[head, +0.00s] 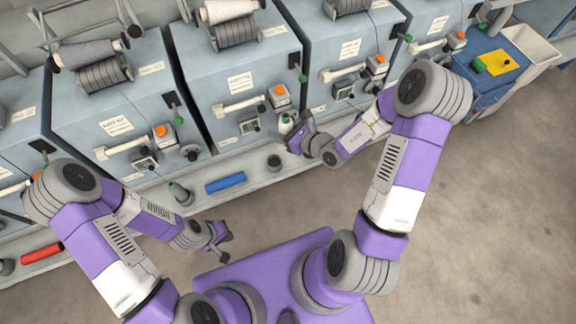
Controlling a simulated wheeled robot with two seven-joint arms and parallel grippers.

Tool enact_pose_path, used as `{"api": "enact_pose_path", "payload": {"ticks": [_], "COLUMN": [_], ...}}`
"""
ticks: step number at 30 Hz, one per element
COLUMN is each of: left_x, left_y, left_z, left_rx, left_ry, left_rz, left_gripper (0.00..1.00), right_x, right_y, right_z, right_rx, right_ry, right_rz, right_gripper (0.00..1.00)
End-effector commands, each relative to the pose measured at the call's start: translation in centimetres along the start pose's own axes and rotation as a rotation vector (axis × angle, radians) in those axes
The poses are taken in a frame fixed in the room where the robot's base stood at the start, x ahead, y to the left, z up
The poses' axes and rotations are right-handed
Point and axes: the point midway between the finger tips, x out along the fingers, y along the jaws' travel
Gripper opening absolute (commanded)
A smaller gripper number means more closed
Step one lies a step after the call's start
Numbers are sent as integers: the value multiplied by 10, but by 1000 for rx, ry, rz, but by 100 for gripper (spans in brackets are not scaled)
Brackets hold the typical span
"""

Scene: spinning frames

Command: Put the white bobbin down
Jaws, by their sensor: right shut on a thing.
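The white bobbin (286,122) shows small and partly hidden at my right gripper (297,136), in front of the middle spinning machine and above the ledge. My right gripper is shut on it. Whether the bobbin touches anything below cannot be made out. My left gripper (222,243) hangs in front of the ledge with nothing visible in it; its finger gap is too small to read.
A grey ledge (150,200) runs along the machines. On it are a blue bobbin (225,184), a red bobbin (42,254) and dark-based holders (180,194) (274,162). A blue cart (490,75) and a pale bin (533,48) stand at the right. The floor at right is clear.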

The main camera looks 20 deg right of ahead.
Motion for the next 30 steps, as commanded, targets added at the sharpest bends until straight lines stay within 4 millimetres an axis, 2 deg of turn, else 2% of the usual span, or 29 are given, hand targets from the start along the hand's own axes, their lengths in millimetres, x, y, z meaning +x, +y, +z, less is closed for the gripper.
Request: {"api": "enact_pose_path", "payload": {"ticks": [1, 6, 9, 12, 17, 24, 30], "left_x": [12, 36, 48, 56, 62, 77, 83], "left_y": [-5, -14, -18, -21, -23, -29, -31], "left_z": [0, -2, -2, -2, -3, -3, -4], "left_rx": [-1, -1, -1, -1, -1, 0, 0], "left_ry": [0, 0, 0, 0, 0, 0, 0], "left_rz": [0, -1, -1, -1, 0, 0, 0], "left_gripper": [0, 0, 0, 0, 0, 0, 0], "right_x": [20, 83, 114, 138, 157, 176, 183], "right_y": [-4, -18, -24, -26, -27, -26, -27], "right_z": [-19, -73, -102, -124, -145, -186, -203], "right_rx": [1, -2, -2, -3, -4, -2, -5], "right_ry": [1, 1, 0, 0, 1, 3, 1], "right_rz": [8, 20, 22, 23, 24, 24, 23], "right_gripper": [17, 17, 17, 17, 17, 17, 17]}}
